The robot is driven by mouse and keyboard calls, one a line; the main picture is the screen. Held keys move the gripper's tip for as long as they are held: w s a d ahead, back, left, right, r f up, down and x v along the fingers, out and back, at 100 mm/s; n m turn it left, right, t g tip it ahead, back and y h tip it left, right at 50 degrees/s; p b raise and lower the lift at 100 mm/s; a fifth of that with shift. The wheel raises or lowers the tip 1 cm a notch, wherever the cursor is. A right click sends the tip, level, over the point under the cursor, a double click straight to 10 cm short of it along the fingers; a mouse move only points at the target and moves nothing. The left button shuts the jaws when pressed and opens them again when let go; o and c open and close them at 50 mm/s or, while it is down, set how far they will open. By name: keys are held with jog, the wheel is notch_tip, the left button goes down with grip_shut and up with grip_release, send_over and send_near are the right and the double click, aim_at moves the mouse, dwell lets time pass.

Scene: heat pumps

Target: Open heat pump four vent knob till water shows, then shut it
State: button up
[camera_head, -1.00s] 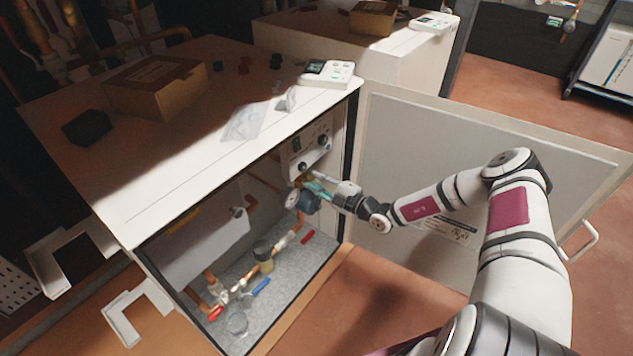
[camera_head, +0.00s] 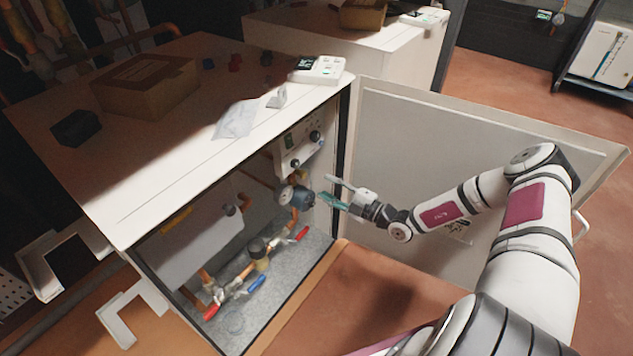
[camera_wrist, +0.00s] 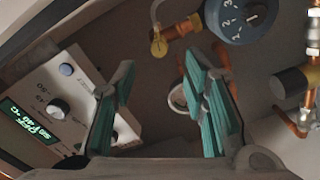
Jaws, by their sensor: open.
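The heat pump cabinet (camera_head: 190,165) stands open, its door (camera_head: 470,140) swung to the right. My gripper (camera_head: 328,192) is at the opening, open and empty, just right of the blue pump (camera_head: 301,197). In the wrist view my teal fingers (camera_wrist: 160,80) are spread apart. The blue pump with a numbered dial (camera_wrist: 240,18) is above and right of them. A small yellow piece (camera_wrist: 158,46) lies beyond the gap, and a round pale ringed part (camera_wrist: 178,98) shows behind the right finger. I cannot tell which part is the vent knob. I see no water.
A control panel (camera_wrist: 48,108) with knobs and a lit green display is left of my fingers. Red (camera_head: 212,311) and blue (camera_head: 256,284) lever handles and a clear cup (camera_head: 237,324) are low in the cabinet. Boxes stand on top. Floor is clear in front.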

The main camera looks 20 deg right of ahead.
jog(key=shift+v, duration=2.2)
jog(key=shift+r, duration=0.1)
